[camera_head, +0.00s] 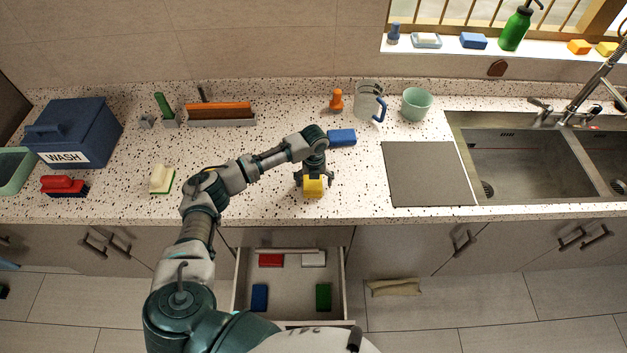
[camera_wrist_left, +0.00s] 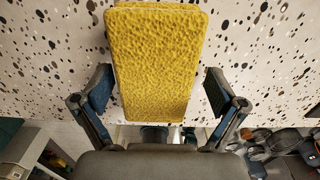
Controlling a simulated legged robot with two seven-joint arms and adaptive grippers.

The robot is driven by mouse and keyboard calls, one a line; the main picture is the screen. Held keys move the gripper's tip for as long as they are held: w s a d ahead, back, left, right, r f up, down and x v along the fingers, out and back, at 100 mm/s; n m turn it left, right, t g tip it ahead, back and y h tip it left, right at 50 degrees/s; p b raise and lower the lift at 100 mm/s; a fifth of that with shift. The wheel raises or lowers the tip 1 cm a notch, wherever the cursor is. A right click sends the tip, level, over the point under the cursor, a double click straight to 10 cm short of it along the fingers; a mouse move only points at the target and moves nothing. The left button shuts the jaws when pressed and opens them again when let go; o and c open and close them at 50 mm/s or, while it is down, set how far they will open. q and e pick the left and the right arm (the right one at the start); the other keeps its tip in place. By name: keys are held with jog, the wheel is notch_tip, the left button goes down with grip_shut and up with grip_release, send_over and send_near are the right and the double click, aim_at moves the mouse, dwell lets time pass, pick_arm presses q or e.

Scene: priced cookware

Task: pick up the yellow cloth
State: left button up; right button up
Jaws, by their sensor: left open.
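The yellow cloth (camera_head: 313,187) lies on the speckled counter near its front edge, a small thick block shape. It fills the upper middle of the left wrist view (camera_wrist_left: 158,60), with a textured surface. My left gripper (camera_head: 315,180) is above the cloth in the head view. In the left wrist view my left gripper (camera_wrist_left: 158,90) is open, with one finger on each side of the cloth and a visible gap on both sides. My right gripper does not show.
A blue block (camera_head: 342,137) lies just behind the gripper. A grey mat (camera_head: 428,174) and the sink (camera_head: 520,160) are to the right. An open drawer (camera_head: 290,285) with several coloured blocks juts out below the counter. A white-green sponge (camera_head: 161,179) is to the left.

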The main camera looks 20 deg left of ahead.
pick_arm(q)
jog(key=shift+a+f, duration=0.2)
jog(key=shift+a, duration=0.25)
jog(key=c, duration=1.2)
jog(key=shift+d, duration=0.1)
jog(key=shift+c, duration=0.2)
jog(key=shift+d+r, duration=0.1)
jog(key=shift+d, duration=0.05)
